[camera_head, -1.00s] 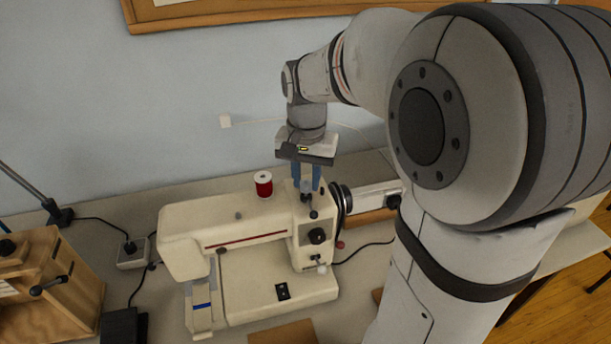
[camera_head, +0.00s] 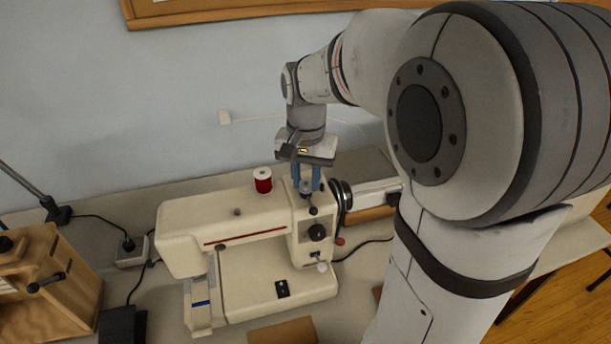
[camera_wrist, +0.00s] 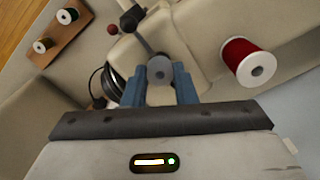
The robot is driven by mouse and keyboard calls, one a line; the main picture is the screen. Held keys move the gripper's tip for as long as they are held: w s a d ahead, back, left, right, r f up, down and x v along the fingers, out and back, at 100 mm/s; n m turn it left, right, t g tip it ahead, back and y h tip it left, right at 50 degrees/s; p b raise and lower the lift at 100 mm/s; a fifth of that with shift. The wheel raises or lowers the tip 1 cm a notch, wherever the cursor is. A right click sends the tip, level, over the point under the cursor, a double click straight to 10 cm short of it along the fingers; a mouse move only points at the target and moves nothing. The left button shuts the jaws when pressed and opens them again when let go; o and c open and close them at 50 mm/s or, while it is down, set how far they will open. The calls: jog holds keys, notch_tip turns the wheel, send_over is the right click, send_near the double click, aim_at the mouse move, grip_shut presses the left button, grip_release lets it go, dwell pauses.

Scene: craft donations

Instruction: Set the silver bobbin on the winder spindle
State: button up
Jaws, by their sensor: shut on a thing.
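My gripper (camera_head: 306,188) points down at the right end of the top of the cream sewing machine (camera_head: 225,222). Its blue fingers are shut on the silver bobbin (camera_wrist: 160,72), a small grey disc with a dark centre hole in the wrist view. In the head view the bobbin is a small grey patch between the fingertips. The winder spindle cannot be made out; the bobbin and fingers cover the spot below. I cannot tell whether the bobbin touches the machine. A dark lever (camera_wrist: 143,36) with a round knob lies just beyond the bobbin.
A red thread spool (camera_head: 263,181) stands on the machine left of my gripper, and it also shows in the wrist view (camera_wrist: 246,62). The black handwheel (camera_head: 343,196) is close on the right. A wooden rack (camera_wrist: 58,33) holds thread spools. A wooden box (camera_head: 45,285) stands at left.

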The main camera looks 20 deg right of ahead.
aim_at(306, 186)
jog(key=shift+f, duration=0.15)
jog(key=o, duration=1)
notch_tip(306, 186, up, 7)
jog(key=shift+r, duration=0.4)
jog(key=shift+s, duration=0.1)
